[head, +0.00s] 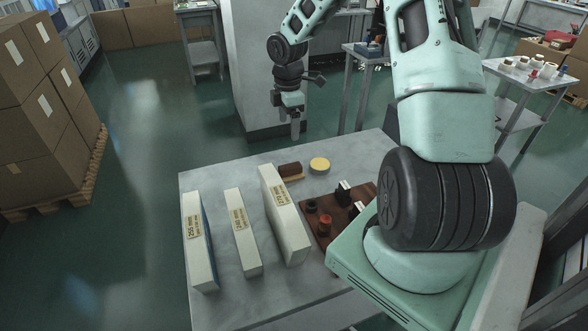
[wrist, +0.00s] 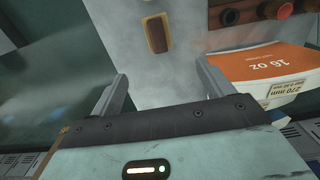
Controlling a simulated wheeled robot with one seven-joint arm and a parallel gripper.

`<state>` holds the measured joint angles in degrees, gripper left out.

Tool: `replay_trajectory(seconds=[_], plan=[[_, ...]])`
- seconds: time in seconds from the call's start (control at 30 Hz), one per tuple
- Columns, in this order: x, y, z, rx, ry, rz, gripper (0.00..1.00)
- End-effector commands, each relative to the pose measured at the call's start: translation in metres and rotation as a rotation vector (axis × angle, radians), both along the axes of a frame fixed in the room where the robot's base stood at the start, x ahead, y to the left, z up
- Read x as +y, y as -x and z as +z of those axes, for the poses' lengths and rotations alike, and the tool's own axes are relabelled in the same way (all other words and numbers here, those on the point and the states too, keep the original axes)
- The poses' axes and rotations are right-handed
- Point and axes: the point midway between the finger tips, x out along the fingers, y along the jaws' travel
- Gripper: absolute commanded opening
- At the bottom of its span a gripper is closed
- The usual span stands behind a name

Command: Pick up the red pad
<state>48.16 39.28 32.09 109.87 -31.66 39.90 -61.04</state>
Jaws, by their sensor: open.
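A red pad (head: 325,223) stands on a dark brown board (head: 313,239) on the grey table, beside darker pieces. In the wrist view, a small red-orange piece (wrist: 275,8) shows at the top right edge, partly cut off; it looks like the same pad. My gripper (head: 296,124) is in the air above the far side of the table, pointing down. In the wrist view its two fingers (wrist: 163,78) are spread apart, with nothing between them. The pad is well to the right of the fingers there.
Three tall white boxes (head: 280,215) stand left of the board; one has an orange face (wrist: 262,65) in the wrist view. A brown brush-like block (head: 289,170) and a round yellow-topped piece (head: 320,164) lie behind them.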

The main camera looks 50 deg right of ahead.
Motion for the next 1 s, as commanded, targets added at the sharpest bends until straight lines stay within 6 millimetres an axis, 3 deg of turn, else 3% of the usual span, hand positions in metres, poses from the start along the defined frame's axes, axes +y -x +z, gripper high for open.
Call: replay_trajectory(seconds=[0.17,0.6,1.0], plan=[[-0.004,0.001,-0.022,0.003,-0.003,0.006,0.8],[-0.003,0.001,-0.108,0.002,-0.002,0.004,0.8],[-0.004,-0.001,-0.144,0.002,-0.002,0.002,0.8]])
